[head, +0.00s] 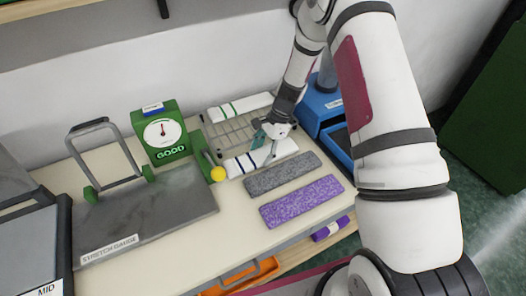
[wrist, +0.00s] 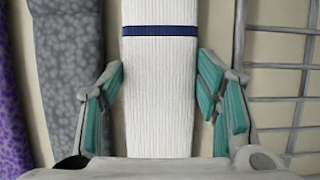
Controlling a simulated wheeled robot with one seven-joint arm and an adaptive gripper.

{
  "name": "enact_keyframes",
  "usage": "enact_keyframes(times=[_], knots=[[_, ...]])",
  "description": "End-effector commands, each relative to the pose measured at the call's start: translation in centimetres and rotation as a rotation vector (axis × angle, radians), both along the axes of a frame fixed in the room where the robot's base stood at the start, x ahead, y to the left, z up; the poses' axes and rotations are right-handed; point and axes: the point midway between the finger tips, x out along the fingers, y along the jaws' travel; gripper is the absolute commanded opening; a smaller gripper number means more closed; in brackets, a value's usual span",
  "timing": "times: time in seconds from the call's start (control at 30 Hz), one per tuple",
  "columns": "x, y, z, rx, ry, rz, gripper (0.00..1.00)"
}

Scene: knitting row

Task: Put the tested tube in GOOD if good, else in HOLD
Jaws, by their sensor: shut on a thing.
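The white ribbed tube with dark blue bands (head: 246,164) lies across the front of the wire rack in the head view; its near end and one blue band fill the middle of the wrist view (wrist: 159,80). My gripper (head: 268,138) is shut on it, with teal finger pads (wrist: 160,90) on both sides. Whether the tube is lifted off its support I cannot tell. The green gauge (head: 162,132) has a white dial and the word GOOD lit beneath it; its needle points about straight up. No HOLD label is legible.
A grey slab marked STRETCH GAUGE (head: 150,208) with a metal frame (head: 100,150) stands left. A green-striped white tube (head: 240,107) lies on the rack (head: 222,130). Grey (head: 284,174) and purple (head: 300,202) textiles lie in front. Blue bins (head: 322,105) stand behind right.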

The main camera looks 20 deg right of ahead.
Motion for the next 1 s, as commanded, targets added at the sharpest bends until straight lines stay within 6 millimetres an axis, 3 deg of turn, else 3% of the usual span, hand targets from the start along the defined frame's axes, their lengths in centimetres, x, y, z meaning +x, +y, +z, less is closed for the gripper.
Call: enact_keyframes(times=[0.3, 0.33, 0.37, 0.77, 1.0], knots=[[0.0, 0.0, -0.4, 0.000, 0.000, -0.001, 0.37], [0.0, 0.0, -0.3, 0.000, 0.000, -0.001, 0.64], [0.0, 0.0, -0.3, 0.000, 0.000, -0.001, 0.66], [0.1, -0.1, 0.4, -0.001, -0.001, 0.000, 0.66], [0.6, -1.7, 4.0, -0.002, -0.005, -0.002, 0.66]])
